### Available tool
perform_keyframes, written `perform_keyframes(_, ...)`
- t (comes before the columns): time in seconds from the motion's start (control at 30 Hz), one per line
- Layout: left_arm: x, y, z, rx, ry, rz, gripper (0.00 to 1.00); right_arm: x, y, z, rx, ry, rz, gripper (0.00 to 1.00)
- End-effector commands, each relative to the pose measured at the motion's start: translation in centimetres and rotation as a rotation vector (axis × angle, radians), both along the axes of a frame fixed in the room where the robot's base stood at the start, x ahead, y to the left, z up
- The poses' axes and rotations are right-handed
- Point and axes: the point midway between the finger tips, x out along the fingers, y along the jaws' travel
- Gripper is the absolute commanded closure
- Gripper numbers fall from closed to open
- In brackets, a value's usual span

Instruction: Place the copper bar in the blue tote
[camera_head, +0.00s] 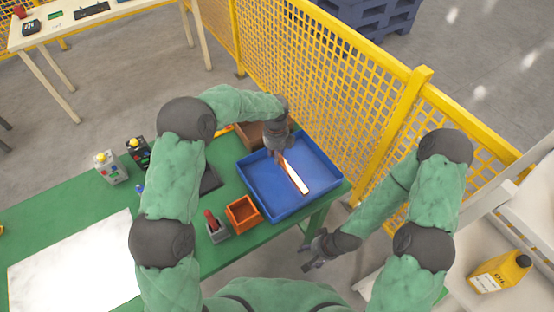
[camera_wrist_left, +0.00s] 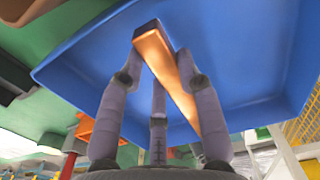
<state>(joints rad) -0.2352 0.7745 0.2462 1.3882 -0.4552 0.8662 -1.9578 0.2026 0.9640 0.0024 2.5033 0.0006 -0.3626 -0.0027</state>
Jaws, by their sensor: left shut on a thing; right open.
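The copper bar (camera_head: 294,176) is long and shiny, and shows over the blue tote (camera_head: 269,213). My left gripper (camera_head: 280,154) is shut on the bar near its upper end in the head view. In the left wrist view the copper bar (camera_wrist_left: 168,62) sits between the fingers of my left gripper (camera_wrist_left: 158,58), with the blue tote (camera_wrist_left: 235,40) filling the background. I cannot tell whether the bar touches the tote floor. My right gripper (camera_head: 314,258) is open and empty, off the table's right end and apart from the tote.
The tote stands on the green table (camera_head: 60,208). An orange bin (camera_head: 242,213) and a small grey holder (camera_head: 215,228) are beside it. A brown box (camera_head: 249,135) is behind my left gripper. A yellow mesh fence (camera_head: 325,75) runs close behind the tote.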

Motion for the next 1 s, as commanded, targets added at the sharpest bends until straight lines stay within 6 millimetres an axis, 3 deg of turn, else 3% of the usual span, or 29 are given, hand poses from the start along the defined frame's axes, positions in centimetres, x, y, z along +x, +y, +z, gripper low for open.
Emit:
perform_keyframes(0.17, 0.6, -0.4, -0.8, 0.000, -0.001, 0.000, 1.00, 0.0, 0.0, -0.3, 0.000, 0.000, 0.000, 0.38)
perform_keyframes(0.37, 0.5, -0.3, -3.6, 0.000, -0.001, 0.000, 1.00, 0.0, 0.0, -1.3, 0.000, 0.000, 0.000, 0.38)
perform_keyframes(0.73, 0.6, -0.3, -3.9, 0.000, -0.001, 0.000, 1.00, 0.0, 0.0, -1.3, 0.000, 0.000, 0.000, 0.38)
perform_keyframes(0.77, 0.5, -0.3, -3.9, 0.000, 0.000, 0.000, 0.60, 0.0, 0.0, -1.3, 0.000, 0.000, 0.000, 0.38)
perform_keyframes(0.8, 0.5, -0.3, -3.9, 0.000, 0.000, 0.000, 0.48, 0.0, 0.0, -1.3, 0.000, 0.000, 0.000, 0.38)
perform_keyframes(0.83, 0.5, -0.3, -3.9, 0.000, 0.000, 0.000, 0.42, 0.0, 0.0, -1.3, 0.000, 0.000, 0.000, 0.38)
perform_keyframes(1.0, 0.5, -0.3, -3.9, 0.000, 0.000, 0.000, 0.42, 0.0, 0.0, -1.3, 0.000, 0.000, 0.000, 0.38)
